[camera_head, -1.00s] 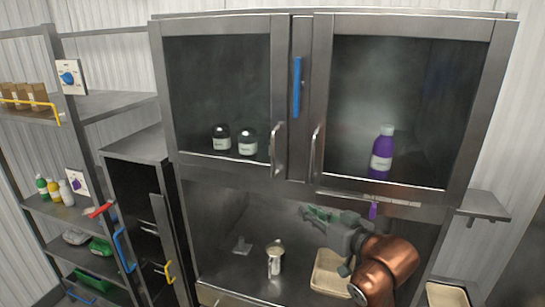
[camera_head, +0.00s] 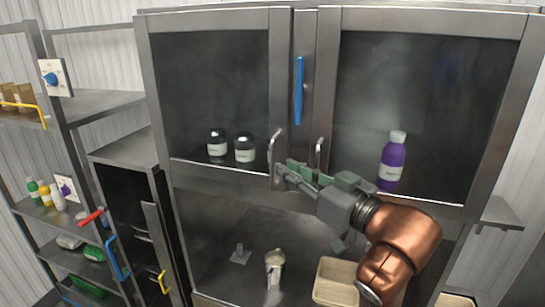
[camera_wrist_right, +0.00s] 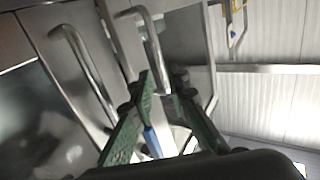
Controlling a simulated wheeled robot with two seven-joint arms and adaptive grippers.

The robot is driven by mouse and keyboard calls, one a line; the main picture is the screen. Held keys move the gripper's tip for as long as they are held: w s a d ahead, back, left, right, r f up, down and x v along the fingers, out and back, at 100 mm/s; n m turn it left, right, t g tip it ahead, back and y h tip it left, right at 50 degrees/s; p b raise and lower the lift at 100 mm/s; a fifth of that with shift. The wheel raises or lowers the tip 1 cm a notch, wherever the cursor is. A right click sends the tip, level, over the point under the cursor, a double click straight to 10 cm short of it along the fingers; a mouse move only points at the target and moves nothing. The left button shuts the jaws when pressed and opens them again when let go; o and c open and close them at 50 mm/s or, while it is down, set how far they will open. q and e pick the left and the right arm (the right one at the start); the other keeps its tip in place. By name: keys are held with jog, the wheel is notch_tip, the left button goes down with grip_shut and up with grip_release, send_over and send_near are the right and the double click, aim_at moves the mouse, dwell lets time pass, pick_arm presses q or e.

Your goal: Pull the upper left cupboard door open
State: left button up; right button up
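The upper left cupboard door (camera_head: 218,92) is a shut, steel-framed glass panel. Its vertical bar handle (camera_head: 276,158) is at its lower right edge. My right gripper (camera_head: 287,172) reaches in from the lower right, its fingertips at the lower part of this handle. In the right wrist view, the green fingers (camera_wrist_right: 165,78) are apart, with the end of the left door's handle (camera_wrist_right: 150,40) between the tips. A gap shows beside the bar, so the grip looks unclosed. My left gripper is not in view.
The right door's handle (camera_head: 319,156) is close beside my gripper and also shows in the right wrist view (camera_wrist_right: 85,65). A blue handle (camera_head: 298,90) is on the middle post. Dark jars (camera_head: 217,146) and a purple bottle (camera_head: 393,162) stand behind the glass.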

aim_at(273, 161)
jog(key=x, duration=0.6)
jog(key=shift+p, duration=0.35)
jog(key=shift+a, duration=0.2)
jog(key=shift+w, duration=0.15)
jog(key=shift+c, duration=1.3)
grip_shut()
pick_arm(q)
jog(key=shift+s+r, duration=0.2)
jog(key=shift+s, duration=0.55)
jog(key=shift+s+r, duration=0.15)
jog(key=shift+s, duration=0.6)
pick_arm(e)
jog(key=shift+a, duration=0.1)
